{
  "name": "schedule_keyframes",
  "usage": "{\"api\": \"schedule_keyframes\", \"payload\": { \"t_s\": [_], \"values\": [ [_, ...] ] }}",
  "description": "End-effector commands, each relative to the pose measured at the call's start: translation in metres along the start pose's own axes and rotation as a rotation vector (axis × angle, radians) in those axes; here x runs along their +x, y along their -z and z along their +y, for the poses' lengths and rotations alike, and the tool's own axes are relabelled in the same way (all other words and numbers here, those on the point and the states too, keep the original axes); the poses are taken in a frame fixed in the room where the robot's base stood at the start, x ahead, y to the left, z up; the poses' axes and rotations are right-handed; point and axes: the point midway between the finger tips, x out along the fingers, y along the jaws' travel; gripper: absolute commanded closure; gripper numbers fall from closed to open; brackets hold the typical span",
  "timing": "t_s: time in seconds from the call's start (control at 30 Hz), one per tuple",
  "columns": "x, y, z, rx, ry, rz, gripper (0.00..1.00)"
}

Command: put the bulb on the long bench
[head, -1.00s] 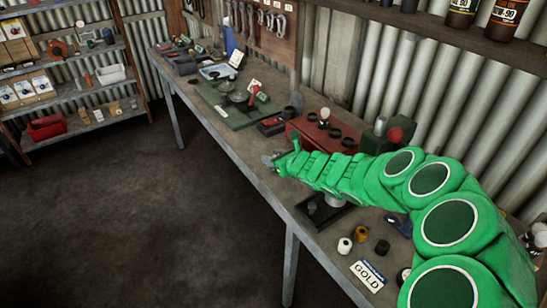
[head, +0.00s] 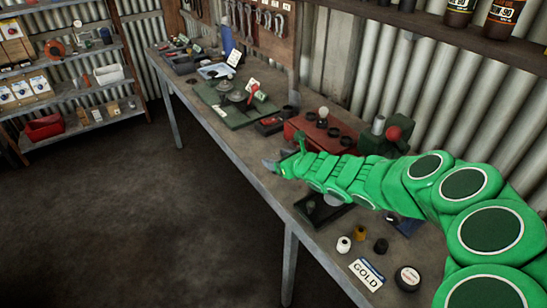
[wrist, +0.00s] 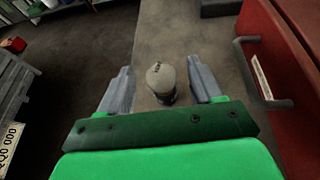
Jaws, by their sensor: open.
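A pale bulb (wrist: 161,80) with a rounded top and a darker lower part shows in the wrist view, between the two fingers of my gripper (wrist: 162,88). The fingers are apart, with a gap on each side of it. It appears to stand on the long bench (wrist: 185,40), near the bench edge; its base is partly hidden. In the head view my gripper (head: 270,165) is over the front part of the long bench (head: 262,178), and I cannot make out this bulb there.
A red rack (head: 300,127) with several dark holders and a white-topped bulb (head: 323,113) stands behind my gripper. A black tray (head: 318,212), small spools (head: 361,232), a GOLD card (head: 367,274) and a dark tin (head: 408,278) lie nearer. A green machine (head: 240,105) stands farther along.

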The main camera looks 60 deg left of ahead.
Motion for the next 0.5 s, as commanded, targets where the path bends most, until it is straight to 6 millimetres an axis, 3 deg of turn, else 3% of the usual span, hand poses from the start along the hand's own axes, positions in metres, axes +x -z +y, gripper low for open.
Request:
{"api": "schedule_keyframes", "payload": {
  "t_s": [0.5],
  "values": [
    [-0.063, -0.003, -0.002, 0.001, 0.002, -0.005, 0.35]
  ]
}}
